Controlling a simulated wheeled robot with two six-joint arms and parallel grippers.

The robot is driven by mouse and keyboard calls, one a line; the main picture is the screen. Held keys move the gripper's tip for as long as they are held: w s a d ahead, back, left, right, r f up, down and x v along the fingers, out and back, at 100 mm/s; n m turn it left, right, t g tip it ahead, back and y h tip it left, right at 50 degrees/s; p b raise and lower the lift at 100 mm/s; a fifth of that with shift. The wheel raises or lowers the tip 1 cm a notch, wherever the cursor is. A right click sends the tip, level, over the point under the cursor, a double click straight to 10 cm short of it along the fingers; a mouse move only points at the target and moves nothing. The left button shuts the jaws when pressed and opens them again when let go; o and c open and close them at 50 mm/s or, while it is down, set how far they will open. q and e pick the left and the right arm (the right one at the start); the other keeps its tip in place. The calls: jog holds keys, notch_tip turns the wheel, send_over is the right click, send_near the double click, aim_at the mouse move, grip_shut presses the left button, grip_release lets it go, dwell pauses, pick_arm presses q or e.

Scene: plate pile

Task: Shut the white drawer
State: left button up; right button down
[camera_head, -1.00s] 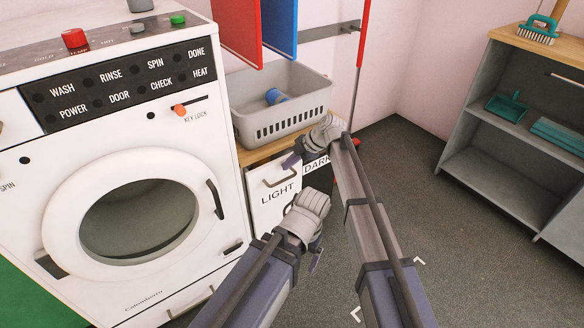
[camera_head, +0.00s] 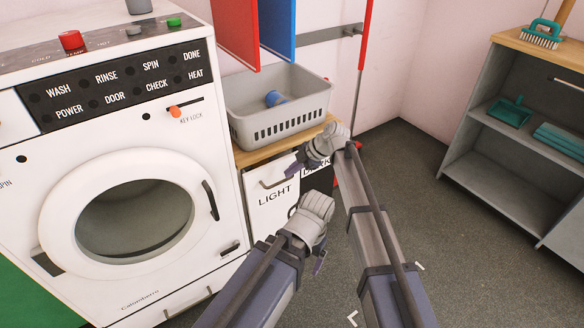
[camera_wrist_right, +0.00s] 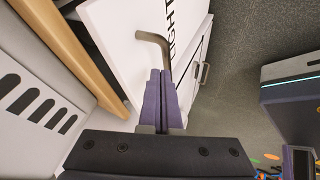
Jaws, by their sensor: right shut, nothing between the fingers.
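The white drawer (camera_head: 270,211) marked LIGHT is under the wooden top, right of the washing machine. Its bent metal handle (camera_wrist_right: 154,42) shows in the right wrist view. My right gripper (camera_head: 291,168) is at the upper part of the drawer front. In the right wrist view its purple fingers (camera_wrist_right: 160,84) are together and empty, overlapping the handle's end; contact is unclear. My left gripper (camera_head: 319,264) is lower and in front of the drawer, with its jaws mostly hidden. My arms hide part of the drawer, and how far it stands out is unclear.
The washing machine (camera_head: 225,200) stands close on the left. A grey basket (camera_head: 300,122) with a blue item (camera_head: 274,98) sits on the wooden top (camera_head: 262,153). A dark front (camera_head: 322,183) is beside the drawer. Open floor (camera_head: 440,235) lies right, before a grey shelf (camera_head: 490,187).

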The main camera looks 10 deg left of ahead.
pick_arm(q)
notch_tip(320, 180, up, 8)
jog(key=p, duration=0.8)
jog(key=shift+d, duration=0.4)
jog(key=shift+c, duration=0.4)
pick_arm(e)
jog(key=v, duration=1)
jog(key=shift+s+d, duration=0.3)
